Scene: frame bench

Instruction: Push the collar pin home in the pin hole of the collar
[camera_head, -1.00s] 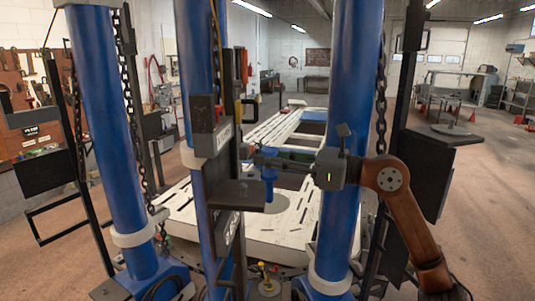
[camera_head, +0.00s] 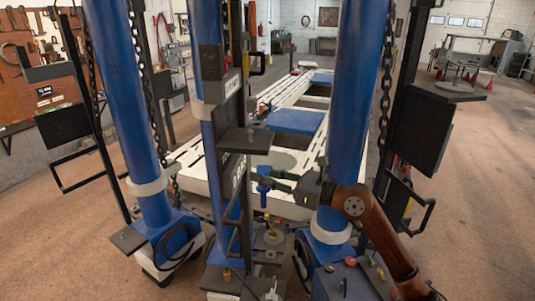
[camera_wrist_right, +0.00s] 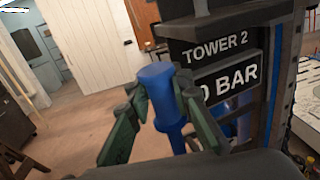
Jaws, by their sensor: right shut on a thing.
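My right gripper (camera_head: 278,180) is shut on a blue cylinder (camera_head: 264,186) with a wider head, held upright in the air. The right wrist view shows the blue cylinder (camera_wrist_right: 160,95) between the two green fingers (camera_wrist_right: 160,118). I cannot tell whether this is the collar pin. Pale collars ring the blue towers, one on the right tower (camera_head: 330,232) and one on the left tower (camera_head: 147,187). No pin hole can be made out. My left gripper is not in view.
The middle tower (camera_head: 222,150) stands left of my right gripper, with a dark plate (camera_head: 247,140) jutting out. The right wrist view shows its "TOWER 2" sign (camera_wrist_right: 215,48). The white slotted bench (camera_head: 195,172) lies behind. Open floor (camera_head: 60,235) is at left.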

